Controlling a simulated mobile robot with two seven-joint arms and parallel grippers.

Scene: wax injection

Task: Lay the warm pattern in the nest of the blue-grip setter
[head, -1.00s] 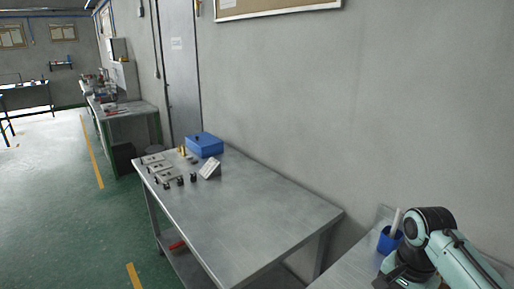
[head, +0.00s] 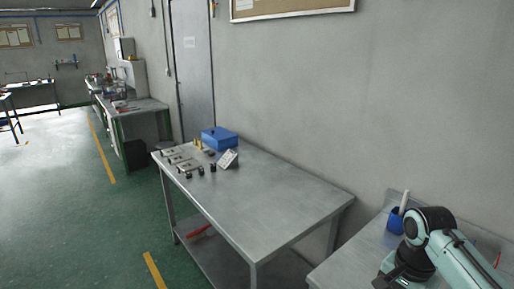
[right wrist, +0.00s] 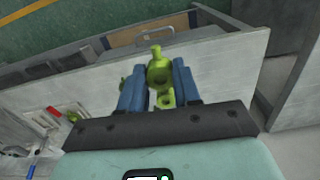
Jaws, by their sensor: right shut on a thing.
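My right gripper (right wrist: 158,80) shows in the right wrist view, its two blue fingers shut on a glossy yellow-green wax pattern (right wrist: 159,70). The pattern has a rounded body, a narrow stem at the top and a lower part with a hole. In the head view my right arm enters at the lower right, but its gripper and the pattern are not visible there. Several flat grey setters (head: 180,160) with small dark grips lie at the far left end of the steel table (head: 275,195). They are too small to tell which has the blue grip. My left gripper is not in view.
A blue box (head: 219,139), small brass-coloured pieces (head: 197,144) and a tilted pale plate (head: 228,159) stand near the setters. The table's near right half is clear. A nearer bench (head: 350,258) holds a blue cup (head: 396,221). Green floor lies open at left.

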